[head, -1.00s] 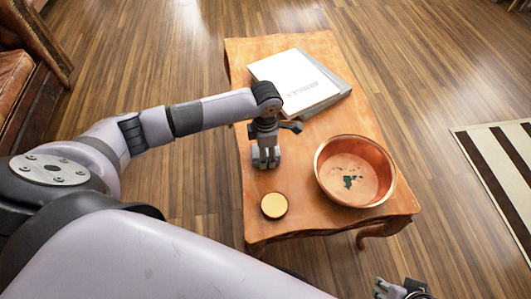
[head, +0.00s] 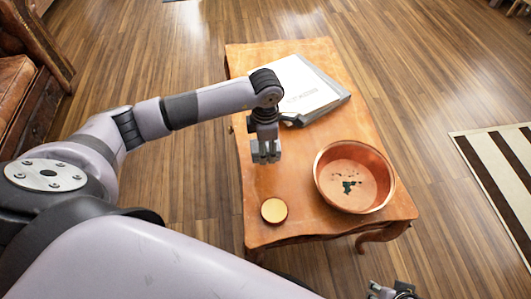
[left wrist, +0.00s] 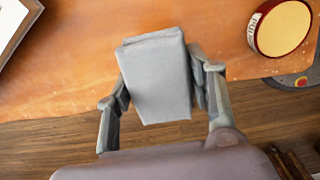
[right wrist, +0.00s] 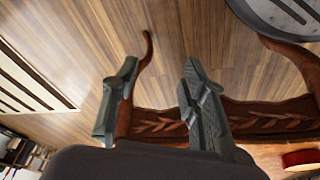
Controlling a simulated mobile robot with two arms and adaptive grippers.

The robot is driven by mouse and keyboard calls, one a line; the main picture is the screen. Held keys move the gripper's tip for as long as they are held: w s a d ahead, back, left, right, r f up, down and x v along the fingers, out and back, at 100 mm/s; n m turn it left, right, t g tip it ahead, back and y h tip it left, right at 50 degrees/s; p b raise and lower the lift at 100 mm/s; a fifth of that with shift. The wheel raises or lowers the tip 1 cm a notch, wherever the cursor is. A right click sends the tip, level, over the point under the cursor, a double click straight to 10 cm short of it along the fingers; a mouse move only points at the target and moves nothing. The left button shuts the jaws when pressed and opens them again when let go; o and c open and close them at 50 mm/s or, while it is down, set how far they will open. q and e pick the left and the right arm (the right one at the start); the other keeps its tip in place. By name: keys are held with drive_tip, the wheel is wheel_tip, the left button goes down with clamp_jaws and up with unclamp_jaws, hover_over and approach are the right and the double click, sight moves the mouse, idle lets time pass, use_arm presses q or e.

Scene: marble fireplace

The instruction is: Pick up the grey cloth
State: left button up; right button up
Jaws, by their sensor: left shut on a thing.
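The grey cloth (left wrist: 157,75) is a folded flat block between the fingers of my left gripper (left wrist: 163,95) in the left wrist view. My left gripper (head: 265,154) is shut on it and holds it above the wooden table (head: 310,222), by the table's left side. In the head view the cloth is mostly hidden by the fingers. My right gripper (head: 391,291) is at the bottom edge of the head view, off the table. In the right wrist view its fingers (right wrist: 158,95) are apart with nothing between them.
A copper bowl (head: 376,152) with dark bits inside stands right of my left gripper. A round yellow-topped tin (head: 274,210) sits near the table's front edge. A white book or folder (head: 303,88) lies at the back. A leather seat (head: 14,85) is far left.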

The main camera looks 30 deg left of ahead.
use_arm(q)
wheel_tip(320, 180, up, 14)
drive_tip(key=p, duration=0.1)
drive_tip(key=shift+r+p, duration=0.2)
drive_tip(key=shift+p, duration=0.2)
use_arm(e)
wheel_tip(320, 180, down, 8)
drive_tip(key=shift+s+r, duration=0.2)
